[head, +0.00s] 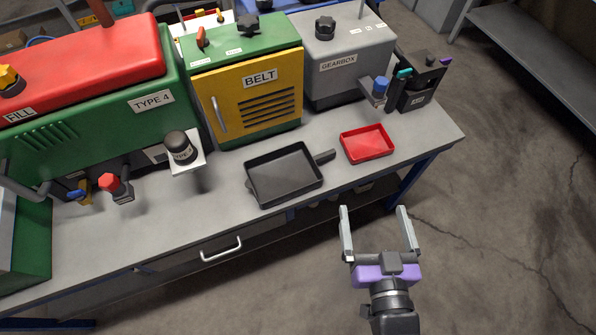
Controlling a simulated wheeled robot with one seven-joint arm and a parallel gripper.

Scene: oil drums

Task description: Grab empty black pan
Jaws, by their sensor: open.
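The black pan (284,176) is a shallow rectangular tray, empty inside, lying flat on the grey workbench (222,212) near its front edge. A short black handle sticks out from its right side toward the red tray. My gripper (376,209) is open and empty. In the picture it is below and to the right of the pan, in front of the bench edge, with its two fingers pointing toward the bench. It is apart from the pan.
A small red tray (367,144) stands just right of the pan's handle. Behind are a yellow-green BELT cabinet (248,90), a grey GEARBOX unit (348,65) and a green TYPE 4 machine (90,150). A drawer handle (221,249) juts from the bench front. The floor at right is open.

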